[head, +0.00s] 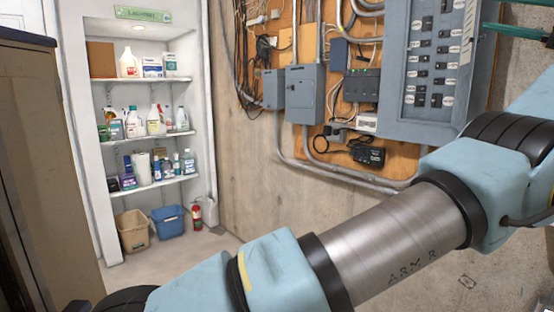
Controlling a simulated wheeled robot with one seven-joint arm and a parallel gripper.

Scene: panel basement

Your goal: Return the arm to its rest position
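My arm (400,240) crosses the lower right of the head view, from the right edge down to the bottom left. It has light blue joint covers, black rings and a bare metal tube with handwritten marks. It hides part of the wall and floor behind it. My gripper is outside the picture, so I cannot see its fingers or whether it holds anything.
A grey breaker panel (428,75) and grey boxes (304,95) hang on the wall behind my arm. White shelves (146,79) with bottles stand at the left. A tan bin (133,232), a blue bin (168,222) and a red extinguisher (197,216) sit below. A tan cabinet (50,150) fills the left edge.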

